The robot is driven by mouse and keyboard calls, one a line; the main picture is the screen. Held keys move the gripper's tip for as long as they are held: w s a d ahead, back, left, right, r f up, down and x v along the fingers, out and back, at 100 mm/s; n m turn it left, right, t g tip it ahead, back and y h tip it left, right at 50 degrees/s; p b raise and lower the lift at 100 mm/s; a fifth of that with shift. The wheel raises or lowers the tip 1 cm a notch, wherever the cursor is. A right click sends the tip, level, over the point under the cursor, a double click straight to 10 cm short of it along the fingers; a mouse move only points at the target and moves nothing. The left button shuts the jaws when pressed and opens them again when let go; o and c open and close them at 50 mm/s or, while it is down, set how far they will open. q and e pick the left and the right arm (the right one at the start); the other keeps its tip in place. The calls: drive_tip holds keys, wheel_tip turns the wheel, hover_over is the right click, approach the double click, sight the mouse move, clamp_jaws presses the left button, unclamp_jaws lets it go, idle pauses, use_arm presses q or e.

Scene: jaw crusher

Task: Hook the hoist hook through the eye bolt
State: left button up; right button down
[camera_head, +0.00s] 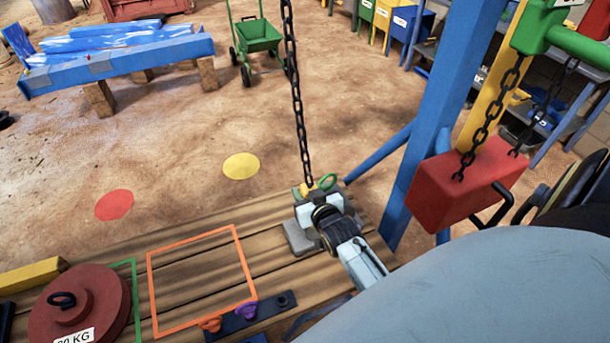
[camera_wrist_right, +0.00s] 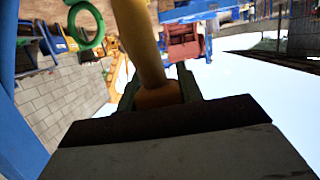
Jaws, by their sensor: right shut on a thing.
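A dark chain (camera_head: 298,95) hangs from above, and its lower end reaches my right gripper (camera_head: 309,193). That gripper is shut on a yellow piece at the chain's end, which I take as the hoist hook; it shows in the right wrist view (camera_wrist_right: 138,40) as a yellow shank with an orange end between the fingers. The hook's tip is hidden. My left gripper is out of view.
The wooden bench (camera_head: 200,250) carries a grey block (camera_head: 296,238) under my right gripper, an orange outline (camera_head: 152,290) and a round red-brown weight (camera_head: 98,305) with a black eye.

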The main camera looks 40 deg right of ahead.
drive_tip(key=shift+d+r, duration=0.1)
drive_tip(key=shift+r, duration=0.1)
drive_tip(key=s+d+n+y, duration=0.2)
drive_tip(key=s+d, duration=0.1)
drive_tip(key=d, duration=0.9)
drive_tip(key=shift+s, duration=0.35)
idle(1.0)
drive_tip(key=shift+a+f, duration=0.1)
drive_tip(key=shift+r+b+x, duration=0.2)
drive_tip(key=shift+b+x, duration=0.3)
drive_tip(key=shift+x, duration=0.6)
drive_tip(key=shift+r+b+x, duration=0.15)
drive_tip(key=shift+b+x, duration=0.35)
drive_tip(key=shift+x, duration=0.65)
drive_tip(key=shift+w, duration=0.15)
